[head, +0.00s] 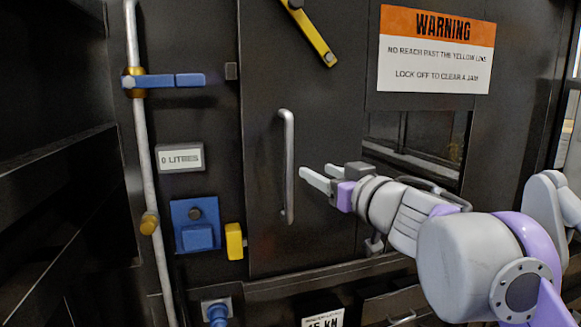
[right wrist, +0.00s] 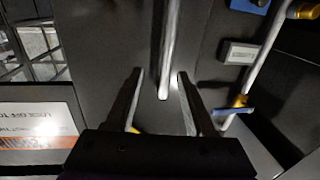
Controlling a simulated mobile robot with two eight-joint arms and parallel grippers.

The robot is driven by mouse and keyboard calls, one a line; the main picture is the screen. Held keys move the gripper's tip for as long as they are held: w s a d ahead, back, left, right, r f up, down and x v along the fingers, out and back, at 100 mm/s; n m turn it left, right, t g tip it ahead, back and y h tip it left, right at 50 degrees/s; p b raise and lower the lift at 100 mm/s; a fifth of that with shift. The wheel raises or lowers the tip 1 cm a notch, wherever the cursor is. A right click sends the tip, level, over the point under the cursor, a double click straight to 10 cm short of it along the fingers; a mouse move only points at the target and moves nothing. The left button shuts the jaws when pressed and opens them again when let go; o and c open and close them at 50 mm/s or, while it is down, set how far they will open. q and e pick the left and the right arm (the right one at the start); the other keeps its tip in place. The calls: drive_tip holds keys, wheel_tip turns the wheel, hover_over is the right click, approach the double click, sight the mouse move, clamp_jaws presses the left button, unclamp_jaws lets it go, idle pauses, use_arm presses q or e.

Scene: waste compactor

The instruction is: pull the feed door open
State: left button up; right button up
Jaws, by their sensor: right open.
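The feed door (head: 265,225) is a dark panel that looks shut in the head view. A vertical silver bar handle (head: 288,165) is on it. My right gripper (head: 312,172) is open and empty, just right of the handle in the head view, with its fingers pointing towards it. In the right wrist view the handle (right wrist: 169,45) runs down the picture between the two open fingers (right wrist: 160,74). I cannot tell whether the fingertips are around the bar or short of it. My left gripper is not in view.
A yellow lever (head: 315,38) sits above the handle, and a yellow block (head: 234,241) at the door's left edge. A blue box (head: 196,226), a small display (head: 181,157) and a pale vertical pipe (head: 141,150) are further left. A warning sign (head: 433,70) and window (head: 415,140) are right.

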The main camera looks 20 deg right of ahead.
sight(291, 158)
drive_tip(key=shift+n+y, duration=0.3)
drive_tip(key=shift+y, duration=0.2)
drive_tip(key=x, duration=0.3)
drive_tip(key=p+x, duration=0.1)
drive_tip(key=x, duration=0.2)
drive_tip(key=a+p+x, duration=0.1)
drive_tip(key=x, duration=0.3)
drive_tip(key=shift+s+r, duration=0.15)
drive_tip(key=shift+r, duration=0.25)
drive_tip(key=shift+w+a, duration=0.15)
drive_tip(key=shift+w, duration=0.4)
drive_tip(key=shift+f, duration=0.1)
clamp_jaws()
